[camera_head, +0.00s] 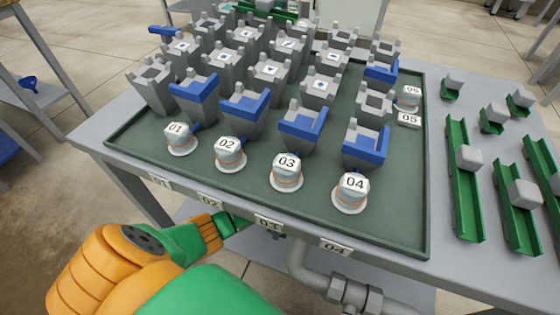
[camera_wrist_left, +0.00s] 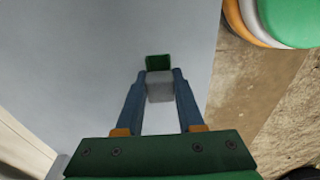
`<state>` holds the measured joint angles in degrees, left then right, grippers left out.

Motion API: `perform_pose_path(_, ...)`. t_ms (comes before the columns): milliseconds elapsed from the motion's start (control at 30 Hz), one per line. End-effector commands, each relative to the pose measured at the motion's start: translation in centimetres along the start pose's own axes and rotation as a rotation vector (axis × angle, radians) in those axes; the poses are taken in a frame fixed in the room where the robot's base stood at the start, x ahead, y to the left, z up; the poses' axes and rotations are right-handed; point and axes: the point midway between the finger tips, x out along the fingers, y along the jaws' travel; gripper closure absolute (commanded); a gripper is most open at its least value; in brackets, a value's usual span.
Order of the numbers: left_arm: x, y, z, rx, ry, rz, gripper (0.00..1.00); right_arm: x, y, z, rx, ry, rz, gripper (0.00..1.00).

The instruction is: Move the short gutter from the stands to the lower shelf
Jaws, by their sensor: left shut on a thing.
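My left gripper (camera_head: 234,222) reaches in under the table's front edge in the head view, and its fingertips are hidden there. In the left wrist view the gripper (camera_wrist_left: 160,76) is shut on a grey block (camera_wrist_left: 160,90), one finger on each side. A short green gutter (camera_wrist_left: 158,62) shows just beyond the block, which seems to be part of the same piece. Below it is a flat grey surface (camera_wrist_left: 85,60), apparently the lower shelf; I cannot tell whether the gutter touches it. My right gripper is in neither view.
A green tray (camera_head: 425,235) on the table holds several grey and blue pots and numbered cups. Several green gutters with grey blocks, such as a long one (camera_head: 462,200), lie at the right. A grey pipe (camera_head: 300,262) runs below the front edge. The shelf's edge borders brown floor (camera_wrist_left: 235,95).

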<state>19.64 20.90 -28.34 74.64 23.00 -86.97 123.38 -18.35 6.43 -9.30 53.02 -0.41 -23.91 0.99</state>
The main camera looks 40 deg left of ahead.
Motion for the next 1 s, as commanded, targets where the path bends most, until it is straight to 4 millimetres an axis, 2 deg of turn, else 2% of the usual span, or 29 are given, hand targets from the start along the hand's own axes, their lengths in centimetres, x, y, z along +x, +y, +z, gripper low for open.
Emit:
perform_pose_path(33,1.6,0.0,0.1,-0.001,0.002,-0.001,1.00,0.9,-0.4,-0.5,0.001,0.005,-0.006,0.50)
perform_pose_path(167,3.8,0.0,0.3,0.000,0.001,0.001,1.00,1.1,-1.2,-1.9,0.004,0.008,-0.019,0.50)
perform_pose_path(567,4.1,0.0,0.3,-0.001,0.001,0.000,1.00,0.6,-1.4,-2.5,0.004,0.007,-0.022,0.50)
perform_pose_path(600,4.2,0.0,0.3,-0.001,0.001,0.001,0.61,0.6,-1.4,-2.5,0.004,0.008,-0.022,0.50)
perform_pose_path(700,4.1,0.0,0.3,-0.001,0.001,0.001,0.34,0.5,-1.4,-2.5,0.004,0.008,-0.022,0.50)
perform_pose_path(1000,3.9,0.0,0.3,0.000,0.001,0.001,0.33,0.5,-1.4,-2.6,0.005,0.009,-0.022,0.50)
